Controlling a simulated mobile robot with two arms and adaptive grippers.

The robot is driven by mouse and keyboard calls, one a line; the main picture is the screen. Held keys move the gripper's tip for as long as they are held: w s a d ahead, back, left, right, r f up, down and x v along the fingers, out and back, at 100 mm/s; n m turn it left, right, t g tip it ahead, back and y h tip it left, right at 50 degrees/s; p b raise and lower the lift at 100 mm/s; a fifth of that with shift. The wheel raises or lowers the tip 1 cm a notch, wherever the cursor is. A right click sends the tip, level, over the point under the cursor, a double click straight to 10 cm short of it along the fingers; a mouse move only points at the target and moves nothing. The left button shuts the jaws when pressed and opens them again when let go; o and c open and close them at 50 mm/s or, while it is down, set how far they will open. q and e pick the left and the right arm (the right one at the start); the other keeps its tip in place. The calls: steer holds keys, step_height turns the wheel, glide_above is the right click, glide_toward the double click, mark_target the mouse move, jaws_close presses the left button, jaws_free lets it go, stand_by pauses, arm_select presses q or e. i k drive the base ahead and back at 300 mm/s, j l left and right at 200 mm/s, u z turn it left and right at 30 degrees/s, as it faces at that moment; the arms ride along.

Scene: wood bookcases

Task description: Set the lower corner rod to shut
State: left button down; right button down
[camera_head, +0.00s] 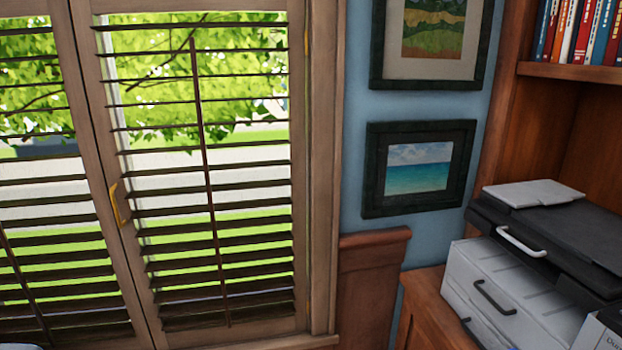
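Two wooden shutter panels fill the left half of the head view. The right panel (301,200) has a dark tilt rod (207,175) running down the middle of its slats. The left panel (84,130) is cut off by the picture edge, and part of another dark rod (25,285) shows at its lower left. The slats of both panels are tilted open, with greenery and light showing between them. I cannot tell which rod is the lower corner rod. Neither of my grippers is in view.
A brass-coloured latch (119,203) sits where the panels meet. Two framed pictures, the upper one (433,82) and the lower one (373,168), hang on the blue wall. A wooden bookcase (568,71) with books, a printer (540,235) and white drawers (498,285) stands right.

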mark_target(192, 39)
steer(key=i+j+u, duration=0.25)
steer(key=i, duration=0.2)
steer(key=i+j+u, duration=0.3)
steer(key=i, duration=0.15)
